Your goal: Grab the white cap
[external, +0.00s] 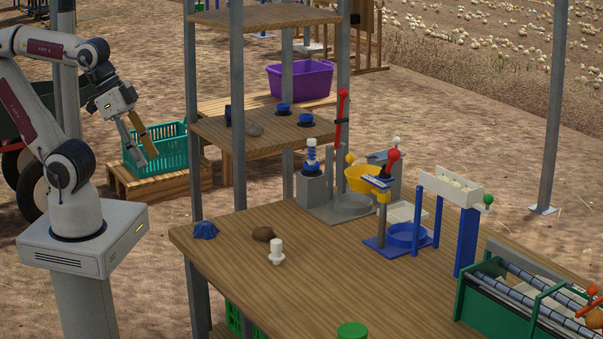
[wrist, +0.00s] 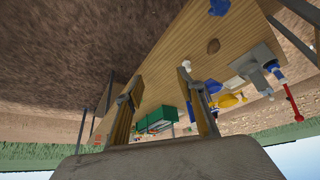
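My gripper (external: 147,160) is at the left, well away from the cap and beyond the table's left edge, above the teal crate's level. In the wrist view its two fingers (wrist: 157,78) are spread apart with nothing between them.
A brown lump (external: 263,234) lies beside the cap, and a crumpled blue thing (external: 205,230) sits near the table's left corner. A shelf rack (external: 265,17) with posts stands behind. Blue and yellow fixtures (external: 403,235) fill the right. A teal crate (external: 170,155) is on a bench.

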